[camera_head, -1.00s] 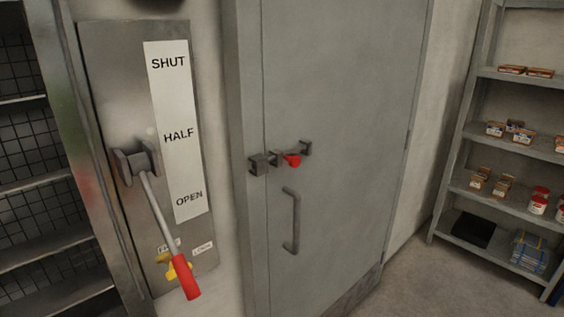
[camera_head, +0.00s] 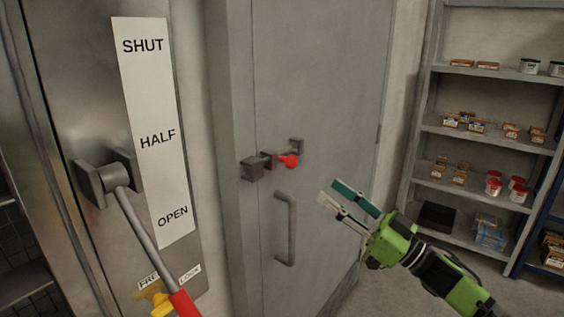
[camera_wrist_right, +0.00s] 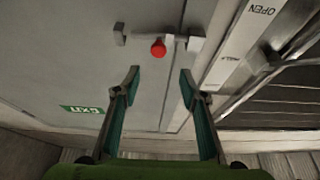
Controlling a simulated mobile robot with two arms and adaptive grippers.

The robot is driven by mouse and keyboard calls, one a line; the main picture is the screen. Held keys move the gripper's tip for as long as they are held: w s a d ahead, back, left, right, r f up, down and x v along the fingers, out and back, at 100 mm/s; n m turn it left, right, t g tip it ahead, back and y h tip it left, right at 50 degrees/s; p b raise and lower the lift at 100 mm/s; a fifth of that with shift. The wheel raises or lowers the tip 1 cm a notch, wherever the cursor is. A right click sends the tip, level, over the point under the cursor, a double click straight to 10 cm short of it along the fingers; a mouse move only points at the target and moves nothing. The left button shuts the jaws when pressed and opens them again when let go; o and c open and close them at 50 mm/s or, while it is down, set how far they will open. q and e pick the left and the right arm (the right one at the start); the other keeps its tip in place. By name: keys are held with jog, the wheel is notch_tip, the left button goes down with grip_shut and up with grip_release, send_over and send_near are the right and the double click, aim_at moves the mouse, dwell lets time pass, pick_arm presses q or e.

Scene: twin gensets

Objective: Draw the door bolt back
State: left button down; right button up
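The door bolt with its red knob (camera_head: 288,161) sits across the edge of the grey door (camera_head: 330,90), between dark brackets, above the vertical door handle (camera_head: 286,228). The bolt's bar appears to reach the bracket on the frame side (camera_head: 252,169). My right gripper (camera_head: 345,200) is open and empty, to the right of and below the knob, apart from it. In the right wrist view the red knob (camera_wrist_right: 158,48) shows beyond and between the open fingertips (camera_wrist_right: 160,78). My left gripper is not in view.
A lever with a red grip (camera_head: 184,303) hangs on a metal panel left of the door, beside a SHUT/HALF/OPEN label (camera_head: 150,130). Shelves (camera_head: 490,135) with small boxes and cans stand at the right. A green exit sign (camera_wrist_right: 82,109) shows in the right wrist view.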

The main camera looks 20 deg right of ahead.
aim_at(294, 163)
jog(key=p+x, duration=0.4)
jog(key=x, duration=0.8)
jog(key=shift+w+r, duration=0.1)
jog(key=shift+w, duration=0.15)
jog(key=shift+w+a, duration=0.3)
jog(key=shift+w, duration=0.05)
